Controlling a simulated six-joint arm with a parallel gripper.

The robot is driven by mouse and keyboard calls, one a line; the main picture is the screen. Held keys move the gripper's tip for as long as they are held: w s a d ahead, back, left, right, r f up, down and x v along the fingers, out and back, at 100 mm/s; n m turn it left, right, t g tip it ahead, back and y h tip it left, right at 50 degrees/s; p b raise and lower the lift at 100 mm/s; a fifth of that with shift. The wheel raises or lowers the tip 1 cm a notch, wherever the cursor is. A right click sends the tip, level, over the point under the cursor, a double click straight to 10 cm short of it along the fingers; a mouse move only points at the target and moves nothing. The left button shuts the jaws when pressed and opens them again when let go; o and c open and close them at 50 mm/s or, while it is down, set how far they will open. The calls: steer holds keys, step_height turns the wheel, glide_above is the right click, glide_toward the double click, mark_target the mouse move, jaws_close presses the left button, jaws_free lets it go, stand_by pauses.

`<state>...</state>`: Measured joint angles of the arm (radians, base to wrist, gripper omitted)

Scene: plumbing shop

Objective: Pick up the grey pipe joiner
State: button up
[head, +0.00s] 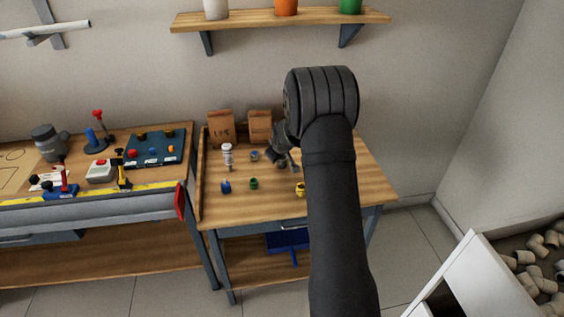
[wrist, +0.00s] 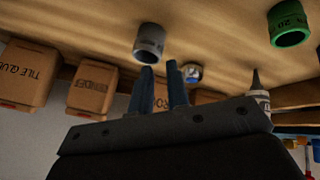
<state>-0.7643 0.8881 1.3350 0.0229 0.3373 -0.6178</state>
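The grey pipe joiner (wrist: 150,40) is a short grey ring on the wooden bench top, shown upside down in the wrist view. It lies just beyond my gripper's fingertips (wrist: 160,70), slightly to the left of their middle. The two dark blue fingers stand apart with an empty gap between them, so my gripper is open. No contact with the joiner shows. In the head view my gripper (head: 293,163) is low over the bench, partly covered by my arm. I cannot make out the grey joiner there.
A green joiner (wrist: 290,24), a silver-and-blue fitting (wrist: 191,73) and a bottle (wrist: 258,100) stand nearby. A blue piece (head: 226,187) and a yellow piece (head: 300,189) are on the bench (head: 220,205). Cardboard boxes (head: 221,127) line its back. The front left is fairly clear.

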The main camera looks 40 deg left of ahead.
step_height(320, 180, up, 12)
steer(key=w+a+n+g+h, duration=0.2)
steer(key=w+n+g+h, duration=0.15)
steer(key=n, duration=0.25)
steer(key=g+h, duration=0.1)
glide_above(281, 161)
steer(key=shift+n, duration=0.3)
steer(key=f, duration=0.8)
steer(key=a+f, duration=0.1)
steer(key=f, duration=0.3)
steer(key=shift+w, duration=0.1)
steer(key=f, duration=0.5)
steer(key=shift+d, duration=0.4)
jaws_close()
